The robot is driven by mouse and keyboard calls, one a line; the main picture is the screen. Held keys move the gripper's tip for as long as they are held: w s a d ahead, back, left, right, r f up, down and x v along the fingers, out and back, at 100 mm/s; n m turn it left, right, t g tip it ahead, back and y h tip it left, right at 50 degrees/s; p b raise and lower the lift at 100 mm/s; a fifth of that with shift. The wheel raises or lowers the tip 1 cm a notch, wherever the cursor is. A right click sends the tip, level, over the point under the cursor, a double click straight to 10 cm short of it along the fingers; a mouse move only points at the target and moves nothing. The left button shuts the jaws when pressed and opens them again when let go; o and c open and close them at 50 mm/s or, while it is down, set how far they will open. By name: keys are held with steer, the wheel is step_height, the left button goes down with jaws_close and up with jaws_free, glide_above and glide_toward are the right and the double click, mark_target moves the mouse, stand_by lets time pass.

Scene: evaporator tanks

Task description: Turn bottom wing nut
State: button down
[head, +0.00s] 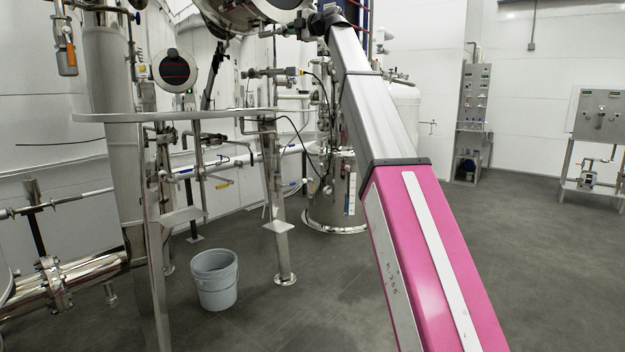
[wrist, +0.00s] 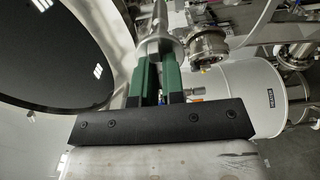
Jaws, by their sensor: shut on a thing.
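My gripper (wrist: 157,62) shows in the wrist view with two green fingers. It is shut on a shiny metal piece, which looks like the bottom wing nut (wrist: 160,42). The piece sits between the fingertips, and a metal rod-like part continues upward from it. Its wings are partly hidden by the fingers. In the head view my pink and silver arm reaches up to the top centre, beside the end of a horizontal steel tank (head: 245,12). The fingers and the nut are too small to make out there.
A dark round window (wrist: 60,45) fills the left of the wrist view, close to the fingers. A metal fitting (wrist: 207,45) and a white cylindrical tank (wrist: 250,95) are on the right. A grey bucket (head: 214,280) stands on the floor. Open floor lies at right.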

stand_by(0.3)
steer(key=shift+n, duration=1.3)
steer(key=shift+n, duration=0.8)
steer(key=c, duration=1.1)
jaws_free()
steer(key=shift+c, duration=0.2)
